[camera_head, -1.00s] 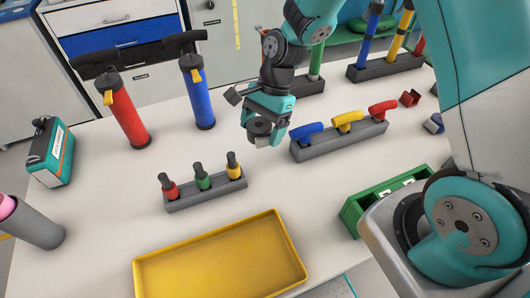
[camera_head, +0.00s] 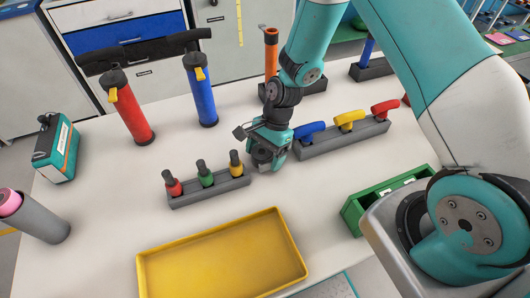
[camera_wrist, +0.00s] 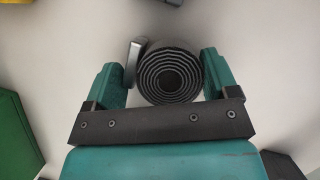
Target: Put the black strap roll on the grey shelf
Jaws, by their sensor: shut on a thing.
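My gripper (camera_head: 268,156) is over the white table, beside the short grey rack of hand tools. It is shut on the black strap roll (camera_wrist: 168,78), whose spiral end faces the camera in the wrist view. The roll sits between the two teal fingers, with a small grey metal piece at its left side. In the head view the roll (camera_head: 262,155) is a small dark round shape, partly hidden by the gripper. I cannot tell whether it touches the table. I cannot make out a grey shelf in either view.
A short grey rack (camera_head: 208,191) is just left of my gripper; a longer grey rack (camera_head: 343,138) with coloured handles is just right. A yellow tray (camera_head: 160,265) lies in front, a green box (camera_head: 352,211) at right. Red (camera_head: 132,115) and blue (camera_head: 202,97) pumps stand behind.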

